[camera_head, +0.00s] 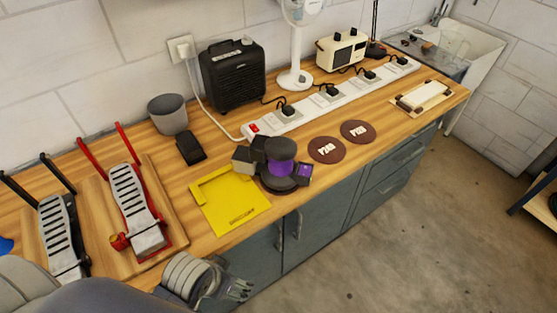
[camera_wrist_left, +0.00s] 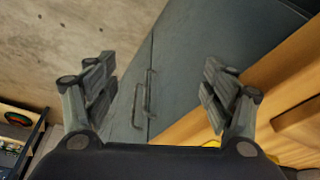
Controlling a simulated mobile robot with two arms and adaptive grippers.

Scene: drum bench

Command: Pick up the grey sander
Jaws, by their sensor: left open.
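The grey sander (camera_head: 280,180), dark grey with a purple band and lighter blocky parts around it, stands on the wooden worktop near its front edge. It is beside the right edge of a yellow mat (camera_head: 230,202). My left gripper (camera_head: 238,287) is open and empty, in front of the cabinet and nearer to me than the sander, with clear space between them. In the left wrist view the open fingers (camera_wrist_left: 160,75) face the cabinet doors and floor; the sander is not in that view. My right gripper is not in view.
Two brown sanding discs (camera_head: 341,141) lie right of the sander. Red-framed (camera_head: 135,208) and black-framed pedals (camera_head: 58,232) are at left. A black box (camera_head: 190,148), grey cup (camera_head: 168,113), black heater (camera_head: 232,75), power strip (camera_head: 330,100) and fan (camera_head: 296,50) stand behind.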

